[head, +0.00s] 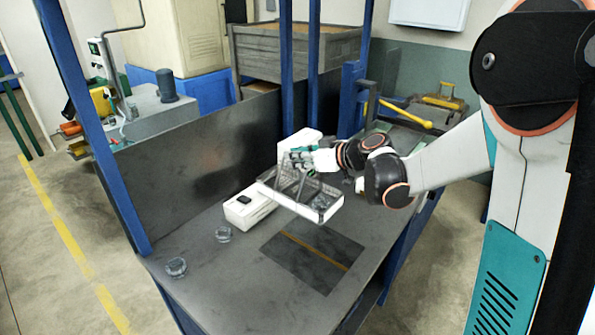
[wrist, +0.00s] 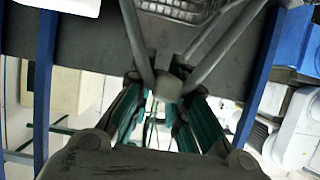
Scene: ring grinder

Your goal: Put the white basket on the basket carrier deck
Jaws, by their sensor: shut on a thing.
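The white basket (head: 327,212) is a shallow tray with mesh sides and a grey frame handle. It hangs above the metal table, looking slightly tilted, and something grey lies inside it at the right. My gripper (head: 303,160) is shut on the top of the handle. In the wrist view my gripper (wrist: 165,84) has its fingers around the handle's joint, with grey bars (wrist: 218,50) spreading from it, and part of the basket's mesh (wrist: 185,9) shows at the top edge. I cannot tell which surface is the basket carrier deck.
The metal table (head: 205,290) has a dark rectangular area (head: 300,265) crossed by a yellow line, right of the front. A white box (head: 246,208) stands left of the basket. Blue posts (head: 110,175) frame the table.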

